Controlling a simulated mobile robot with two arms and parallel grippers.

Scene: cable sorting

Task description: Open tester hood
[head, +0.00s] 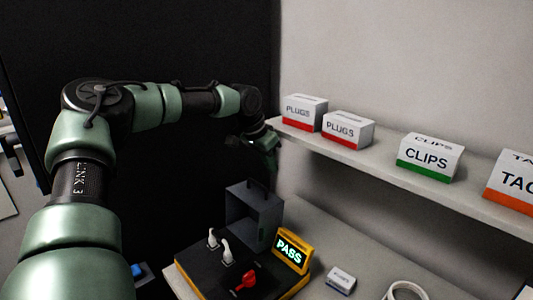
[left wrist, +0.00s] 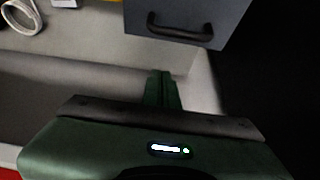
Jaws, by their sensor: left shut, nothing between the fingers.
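The tester (head: 198,276) is a dark box with yellow trim on the counter, its lit panel (head: 290,252) reading "PASS". Its grey hood (head: 268,219) stands raised at the back of the tester, with its hollow side showing. White plugs (head: 226,252) and a red lever (head: 245,280) are uncovered on the tester's top. The hood's dark bar handle shows in the left wrist view (left wrist: 180,30), on the grey hood face (left wrist: 218,14). My left gripper (head: 272,146) is shut and empty, above the hood and apart from it; its fingers (left wrist: 162,88) point toward the handle. My right gripper is out of view.
A shelf (head: 380,163) on the right wall holds PLUGS boxes (head: 347,130), a CLIPS box (head: 428,158) and a TAC-labelled box (head: 511,182), close to my left gripper. A small box (head: 341,280) and a white ring (head: 405,291) lie on the counter.

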